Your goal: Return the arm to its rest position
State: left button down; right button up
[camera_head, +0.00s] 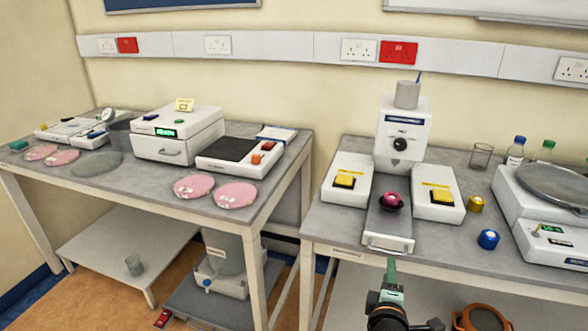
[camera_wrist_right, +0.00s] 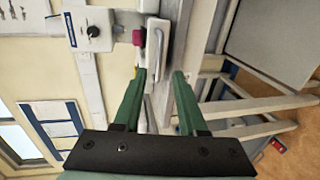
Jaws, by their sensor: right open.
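My right gripper (camera_head: 390,268) comes up from the bottom of the head view, in front of the right bench's front edge. Its green fingers also show in the right wrist view (camera_wrist_right: 159,74), apart and with nothing between them. The head view shows the gripper nearly edge-on, in front of the tablet press (camera_head: 403,130) and below its pull-out tray (camera_head: 388,232). A dark pink round part (camera_head: 391,200) sits on the tray, and it also shows beyond the fingertips in the right wrist view (camera_wrist_right: 139,37). My left gripper is in neither view.
The left bench (camera_head: 140,178) carries instruments and pink discs. A gap separates the benches.

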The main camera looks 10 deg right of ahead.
jog(key=s+a+f+m+g+y, duration=0.1)
jog(key=s+a+f+y, duration=0.25)
jog(key=f, duration=0.35)
jog(key=s+a+f+m+g+y, duration=0.1)
jog(key=s+a+f+g+y, duration=0.1)
jog(key=s+a+f, duration=0.35)
jog(key=s+a+f+m+g+y, duration=0.1)
jog(key=s+a+f+m+y, duration=0.3)
jog(key=s+f+m, duration=0.4)
jog(key=s+a+f, duration=0.1)
jog(key=s, duration=0.2)
jog(key=shift+f+y, duration=0.25)
jog(key=shift+y, duration=0.1)
